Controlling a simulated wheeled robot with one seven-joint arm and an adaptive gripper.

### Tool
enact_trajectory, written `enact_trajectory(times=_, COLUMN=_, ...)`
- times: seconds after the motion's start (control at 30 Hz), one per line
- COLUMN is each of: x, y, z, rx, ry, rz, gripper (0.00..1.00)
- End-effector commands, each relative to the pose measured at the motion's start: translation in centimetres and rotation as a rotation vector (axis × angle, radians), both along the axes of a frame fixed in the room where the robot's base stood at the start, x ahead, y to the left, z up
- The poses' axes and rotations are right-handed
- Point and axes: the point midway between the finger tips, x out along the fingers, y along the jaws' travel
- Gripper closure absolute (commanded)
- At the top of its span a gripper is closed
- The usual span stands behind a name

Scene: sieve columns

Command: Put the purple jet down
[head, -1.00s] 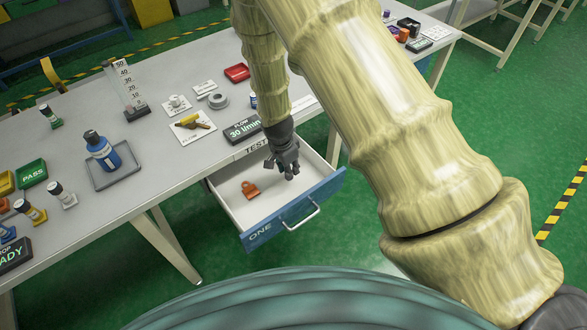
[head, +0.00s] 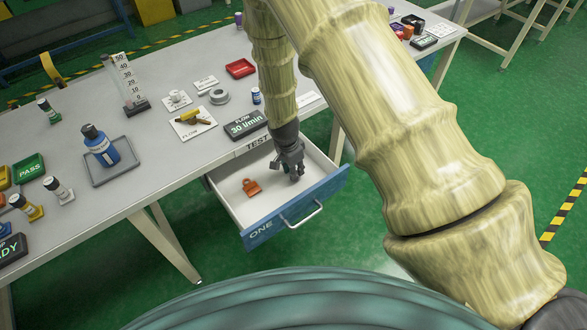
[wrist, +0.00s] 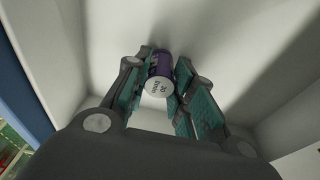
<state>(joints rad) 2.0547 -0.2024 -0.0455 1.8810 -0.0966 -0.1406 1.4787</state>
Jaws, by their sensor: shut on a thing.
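The purple jet (wrist: 160,66) is a small purple cylinder with a pale, printed round end. In the wrist view it sits between the two fingers of my gripper (wrist: 161,78), which is shut on it. In the head view my gripper (head: 293,172) points down inside the open drawer (head: 297,214), toward its right back part. The jet is hidden behind the fingers there. The pale drawer floor is close behind the jet; I cannot tell whether they touch.
An orange clip-like piece (head: 251,187) lies in the drawer, left of my gripper. The drawer floor between them is clear.

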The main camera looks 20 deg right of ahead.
Motion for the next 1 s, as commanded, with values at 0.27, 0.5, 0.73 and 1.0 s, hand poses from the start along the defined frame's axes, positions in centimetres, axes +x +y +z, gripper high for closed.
enact_trajectory(times=0.27, x=0.0, y=0.0, z=-0.1, rx=0.0, ry=0.0, rz=0.0, gripper=0.54)
enact_trajectory(times=0.5, x=0.0, y=0.0, z=0.2, rx=0.0, ry=0.0, rz=0.0, gripper=0.54)
enact_trajectory(times=0.73, x=0.0, y=0.2, z=1.7, rx=0.0, ry=-0.001, rz=0.0, gripper=0.54)
enact_trajectory(times=1.0, x=-0.2, y=0.7, z=5.0, rx=-0.001, ry=-0.001, rz=-0.001, gripper=0.54)
